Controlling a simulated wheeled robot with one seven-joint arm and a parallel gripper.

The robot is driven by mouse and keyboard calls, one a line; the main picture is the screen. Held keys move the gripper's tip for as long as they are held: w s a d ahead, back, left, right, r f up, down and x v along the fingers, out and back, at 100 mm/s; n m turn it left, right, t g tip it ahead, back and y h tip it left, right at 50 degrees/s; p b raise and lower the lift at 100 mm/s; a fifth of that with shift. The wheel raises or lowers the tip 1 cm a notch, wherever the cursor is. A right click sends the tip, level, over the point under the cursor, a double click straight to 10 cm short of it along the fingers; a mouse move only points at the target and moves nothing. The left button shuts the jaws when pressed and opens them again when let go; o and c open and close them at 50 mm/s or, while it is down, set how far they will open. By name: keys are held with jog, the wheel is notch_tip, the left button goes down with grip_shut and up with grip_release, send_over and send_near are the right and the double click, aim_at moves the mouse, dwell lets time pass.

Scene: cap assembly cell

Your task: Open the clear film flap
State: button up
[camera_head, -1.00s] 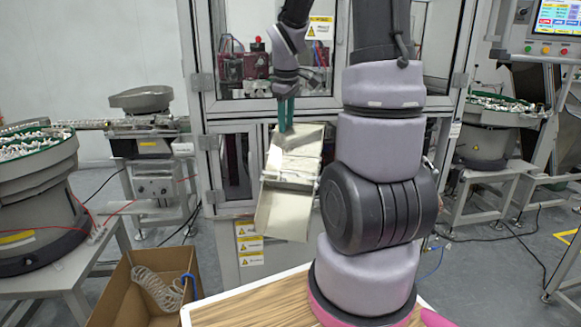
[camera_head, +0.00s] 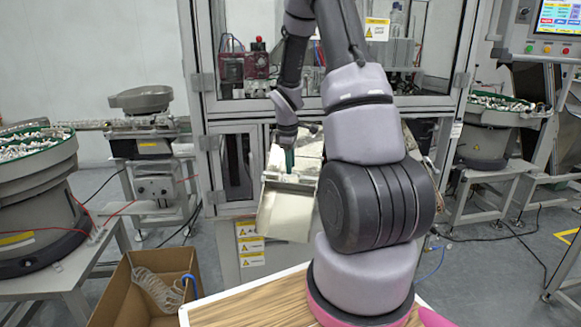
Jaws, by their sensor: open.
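A shiny metal chute (camera_head: 286,212) slopes out from the front of the machine, left of my arm. A thin pale bar or edge crosses it about midway. I cannot clearly make out the clear film flap against the bright metal. My gripper (camera_head: 289,167), with green fingers, points down over the upper part of the chute, just above the cross edge. It is open, and I see nothing held in it. Whether the fingertips touch anything is too small to tell. My arm hides the chute's right side.
The machine's framed window (camera_head: 258,75) stands behind the chute. A cardboard box (camera_head: 118,300) with coiled clear tubing is below left. A wood-topped surface (camera_head: 250,312) is in front. Bowl feeders stand at left (camera_head: 38,195) and right (camera_head: 487,140).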

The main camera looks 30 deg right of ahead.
jog(key=shift+w+d+f, duration=0.1)
jog(key=shift+f, duration=0.35)
jog(key=shift+c, duration=0.3)
grip_shut()
dwell(0.9)
